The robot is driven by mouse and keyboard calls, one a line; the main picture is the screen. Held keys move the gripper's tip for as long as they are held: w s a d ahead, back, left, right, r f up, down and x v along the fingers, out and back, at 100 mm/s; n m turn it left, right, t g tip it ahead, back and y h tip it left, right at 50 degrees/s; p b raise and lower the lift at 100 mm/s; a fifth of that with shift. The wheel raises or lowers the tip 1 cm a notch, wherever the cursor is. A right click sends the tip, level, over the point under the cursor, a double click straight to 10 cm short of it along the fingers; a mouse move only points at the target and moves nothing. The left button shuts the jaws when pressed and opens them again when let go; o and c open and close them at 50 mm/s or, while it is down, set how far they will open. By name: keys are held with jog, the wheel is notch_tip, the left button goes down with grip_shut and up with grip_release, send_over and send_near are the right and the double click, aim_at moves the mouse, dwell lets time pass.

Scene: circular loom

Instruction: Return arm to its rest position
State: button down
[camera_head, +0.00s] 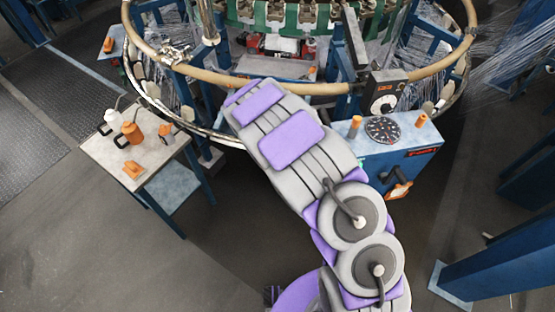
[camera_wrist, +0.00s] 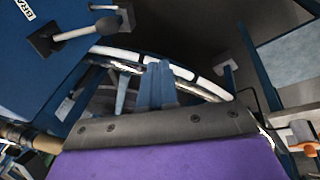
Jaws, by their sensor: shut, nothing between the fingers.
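My arm, purple and grey, reaches across the head view from the bottom centre up and left, in front of the circular loom (camera_head: 225,85). Its far end overlaps the loom's lower ring rim. In the wrist view my gripper (camera_wrist: 155,128) shows as a purple block with a dark grey bolted edge across the bottom. It is shut and empty. Its fingertips cannot be made out in the head view. Beyond it in the wrist view are a curved white-and-metal rim (camera_wrist: 140,60) and blue frame parts.
A small table (camera_head: 97,152) at left holds an orange container (camera_head: 132,133) and other small items. A blue control box (camera_head: 410,158) with a dial (camera_head: 382,130) stands close right of my arm. A blue post (camera_head: 500,262) stands at lower right. Floor at lower left is clear.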

jog(key=shift+a, duration=0.1)
jog(key=shift+a, duration=0.25)
jog(key=shift+d, duration=0.1)
